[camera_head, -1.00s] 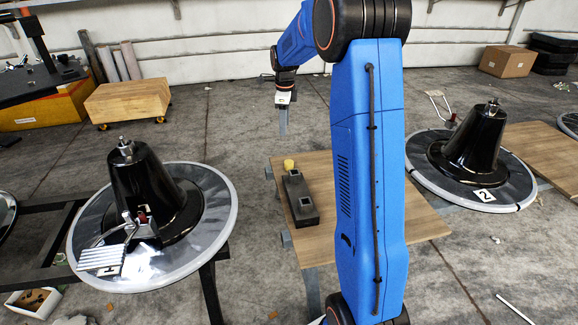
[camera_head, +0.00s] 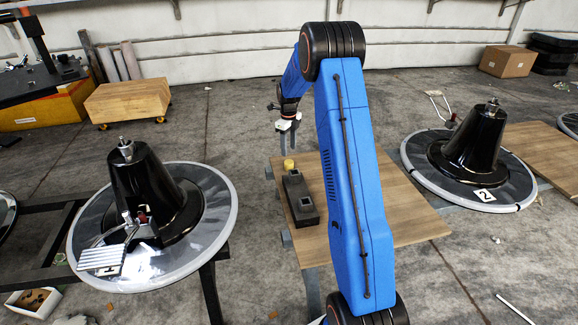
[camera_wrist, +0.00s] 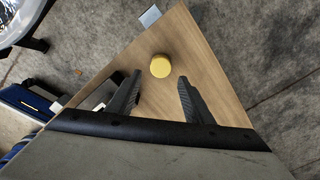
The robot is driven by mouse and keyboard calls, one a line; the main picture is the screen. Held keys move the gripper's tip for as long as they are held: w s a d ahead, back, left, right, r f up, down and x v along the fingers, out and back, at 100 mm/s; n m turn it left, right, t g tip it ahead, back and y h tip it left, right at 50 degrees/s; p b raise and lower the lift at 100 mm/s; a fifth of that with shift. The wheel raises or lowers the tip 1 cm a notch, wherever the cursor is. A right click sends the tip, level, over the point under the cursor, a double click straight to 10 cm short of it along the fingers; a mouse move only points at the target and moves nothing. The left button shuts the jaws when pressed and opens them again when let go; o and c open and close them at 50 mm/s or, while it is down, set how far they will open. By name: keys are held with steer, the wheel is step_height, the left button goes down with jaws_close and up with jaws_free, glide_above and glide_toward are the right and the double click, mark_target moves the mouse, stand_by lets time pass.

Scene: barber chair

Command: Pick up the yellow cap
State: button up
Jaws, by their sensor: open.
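The yellow cap (camera_head: 289,164) shows at the far left part of the wooden table (camera_head: 410,226), beside one end of a dark grey block (camera_head: 300,200). I cannot tell in the head view whether it stands on the table or on the block's end. In the wrist view the yellow cap (camera_wrist: 160,66) is a round disc just beyond and between the fingertips. My gripper (camera_head: 287,150) is open and empty above the cap, its fingers pointing down. It also shows in the wrist view (camera_wrist: 158,78), one finger either side, with no contact visible.
A black cone on a round base (camera_head: 150,190) stands at left, another (camera_head: 472,145) at right. The dark block lies close by the cap. A wooden cart (camera_head: 128,101) and a cardboard box (camera_head: 507,61) stand at the back. The table is otherwise bare where visible.

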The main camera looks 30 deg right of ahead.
mark_target(289, 162)
steer(key=shift+f, duration=4.75)
steer(key=c, duration=1)
